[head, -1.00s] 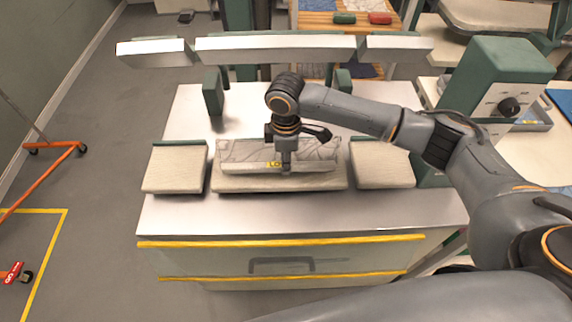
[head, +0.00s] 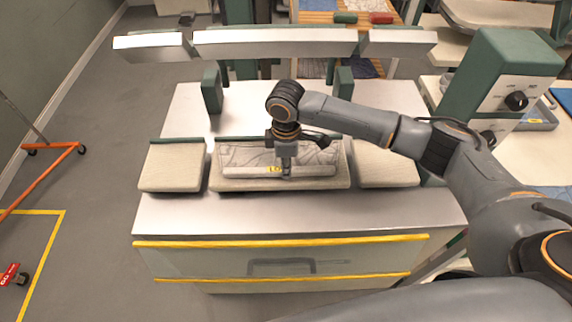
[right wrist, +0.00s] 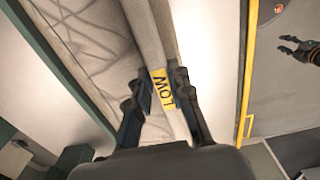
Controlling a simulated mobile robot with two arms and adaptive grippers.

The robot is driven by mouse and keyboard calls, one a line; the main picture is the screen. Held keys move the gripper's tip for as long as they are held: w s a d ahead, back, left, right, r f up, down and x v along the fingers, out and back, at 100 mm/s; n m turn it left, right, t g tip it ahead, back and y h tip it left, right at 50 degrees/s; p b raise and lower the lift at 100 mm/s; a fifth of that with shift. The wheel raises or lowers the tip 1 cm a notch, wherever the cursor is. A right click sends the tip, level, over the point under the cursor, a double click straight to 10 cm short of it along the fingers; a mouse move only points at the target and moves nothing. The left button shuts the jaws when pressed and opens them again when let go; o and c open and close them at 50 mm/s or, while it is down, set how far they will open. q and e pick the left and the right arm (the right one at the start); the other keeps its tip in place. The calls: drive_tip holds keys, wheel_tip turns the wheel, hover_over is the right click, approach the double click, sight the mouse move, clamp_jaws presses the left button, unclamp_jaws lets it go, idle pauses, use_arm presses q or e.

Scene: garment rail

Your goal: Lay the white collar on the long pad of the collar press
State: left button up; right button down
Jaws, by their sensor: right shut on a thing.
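The white collar (head: 238,156) lies along the long pad (head: 225,185), the middle one of the collar press; it looks pale and creased, with a straight light band along its near side. My right gripper (head: 287,172) points down at the middle of that band and is shut on it. In the right wrist view its fingers (right wrist: 162,105) stand either side of the band, by a yellow label (right wrist: 161,87) with dark letters. I cannot tell whether the whole collar touches the pad. My left gripper (right wrist: 299,48) shows at the right edge of the right wrist view, apparently open and empty over the floor.
Shorter pads (head: 173,168) and (head: 386,165) flank the long pad. The press's raised upper bars (head: 275,43) hang behind it. A green control box (head: 503,84) stands at right. The metal table front (head: 300,218) is clear. An orange rail base (head: 45,175) stands on the floor at left.

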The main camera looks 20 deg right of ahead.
drive_tip(key=shift+f, duration=0.35)
drive_tip(key=c, duration=1.1)
unclamp_jaws()
drive_tip(key=shift+c, duration=0.2)
wheel_tip(320, 180, up, 12)
